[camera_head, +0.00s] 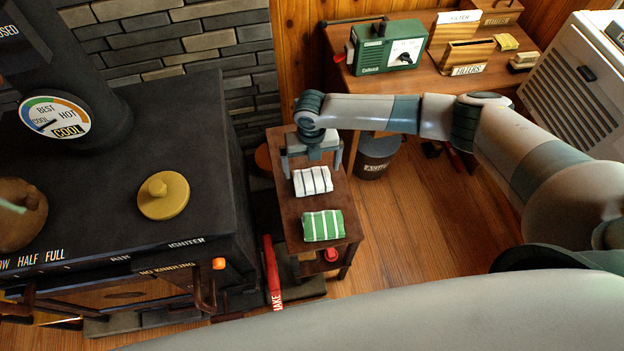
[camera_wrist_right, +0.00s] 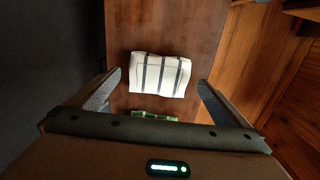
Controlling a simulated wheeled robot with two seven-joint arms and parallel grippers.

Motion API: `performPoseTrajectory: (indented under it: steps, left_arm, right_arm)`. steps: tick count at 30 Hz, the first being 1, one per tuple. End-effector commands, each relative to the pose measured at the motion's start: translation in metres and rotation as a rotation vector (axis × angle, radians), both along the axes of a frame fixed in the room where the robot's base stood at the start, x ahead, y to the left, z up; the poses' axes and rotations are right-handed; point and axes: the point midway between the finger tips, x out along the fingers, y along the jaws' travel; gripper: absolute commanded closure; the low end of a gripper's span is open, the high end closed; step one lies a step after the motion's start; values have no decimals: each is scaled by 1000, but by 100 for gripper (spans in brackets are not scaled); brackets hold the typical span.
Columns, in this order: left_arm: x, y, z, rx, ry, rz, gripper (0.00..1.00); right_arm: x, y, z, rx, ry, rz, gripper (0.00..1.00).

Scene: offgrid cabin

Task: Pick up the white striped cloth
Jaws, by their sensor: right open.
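The white striped cloth (camera_head: 312,180) lies folded on a narrow wooden side table (camera_head: 294,240). It has dark stripes and also shows in the right wrist view (camera_wrist_right: 159,75), roughly centred ahead of the fingers. My right gripper (camera_head: 312,174) is open and empty, pointing down at the far end of the cloth. In the right wrist view its two fingers (camera_wrist_right: 158,88) are spread wider than the cloth, one on each side, apart from it. My left gripper is not in view.
A green striped cloth (camera_head: 323,225) lies on the same table, nearer. A black stove (camera_head: 130,130) with a yellow knobbed lid (camera_head: 163,195) stands close on the left. A red-handled tool (camera_head: 271,272) stands between stove and table. Wooden floor (camera_head: 400,230) is open to the right.

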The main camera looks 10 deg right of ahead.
Motion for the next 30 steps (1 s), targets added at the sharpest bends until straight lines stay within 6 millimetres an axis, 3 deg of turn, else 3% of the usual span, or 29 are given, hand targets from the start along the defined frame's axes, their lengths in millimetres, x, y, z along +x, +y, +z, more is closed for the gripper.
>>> performPoseTrajectory:
  steps: [5, 11, 18, 30]
  left_arm:
    - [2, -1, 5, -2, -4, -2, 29]
    - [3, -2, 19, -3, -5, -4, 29]
    - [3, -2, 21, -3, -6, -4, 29]
    - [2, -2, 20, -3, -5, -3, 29]
  right_arm:
    - [-2, 0, -5, 0, 1, -2, 0]
    - [-9, 1, -27, -2, 2, -1, 0]
    - [-8, 1, -50, -1, 1, -2, 0]
    - [-8, 0, -52, 0, 0, -1, 0]
